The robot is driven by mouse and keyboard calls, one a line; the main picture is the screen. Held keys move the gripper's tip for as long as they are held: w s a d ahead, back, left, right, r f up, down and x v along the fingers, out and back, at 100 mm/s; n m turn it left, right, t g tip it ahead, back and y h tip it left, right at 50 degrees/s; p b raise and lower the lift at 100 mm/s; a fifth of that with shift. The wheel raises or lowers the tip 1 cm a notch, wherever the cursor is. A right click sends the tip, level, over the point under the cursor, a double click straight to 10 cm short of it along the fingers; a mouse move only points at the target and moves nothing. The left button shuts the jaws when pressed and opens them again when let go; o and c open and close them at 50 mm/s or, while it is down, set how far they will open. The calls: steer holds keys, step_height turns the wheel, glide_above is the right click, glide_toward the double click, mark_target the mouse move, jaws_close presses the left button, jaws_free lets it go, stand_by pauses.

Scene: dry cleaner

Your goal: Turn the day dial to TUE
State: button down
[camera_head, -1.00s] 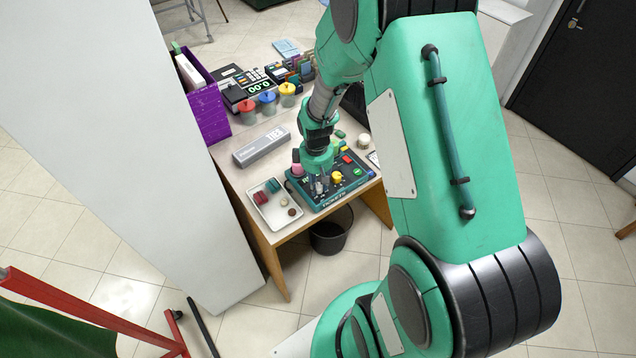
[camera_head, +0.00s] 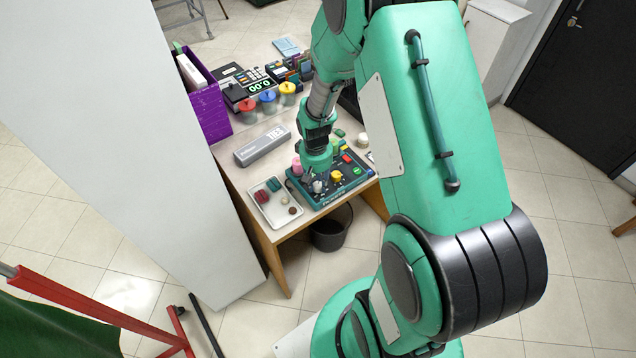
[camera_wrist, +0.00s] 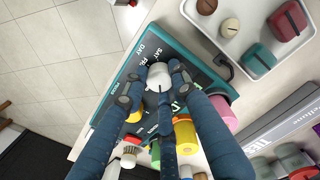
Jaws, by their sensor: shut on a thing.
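The day dial (camera_wrist: 158,76) is a pale grey-white round knob with a dark pointer mark. It sits on a teal control panel (camera_head: 313,203) at the table's front. In the wrist view, the printed words DAY, FRI and SAT show beside the dial; a TUE label is not legible and my fingers cover part of the panel. My gripper (camera_wrist: 154,84) is shut on the dial, with a blue-grey finger on either side of it. In the head view, my gripper (camera_head: 318,178) comes down over the panel's near left part.
A yellow knob (camera_head: 336,176) and a pink knob (camera_head: 297,165) stand close to the dial. A white tray (camera_head: 268,218) lies left of the panel. A grey long box (camera_head: 262,146) lies behind it. A purple bin (camera_head: 211,112) stands at the back left.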

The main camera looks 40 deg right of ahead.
mark_target(316, 184)
steer(key=shift+w+d+r, duration=0.1)
steer(key=shift+w+r, duration=0.05)
steer(key=shift+w, duration=0.2)
steer(key=c, duration=1.4)
jaws_free()
steer(key=shift+w, duration=0.1)
steer(key=shift+s, duration=0.2)
step_height(316, 184, up, 12)
steer(key=shift+a, duration=0.25)
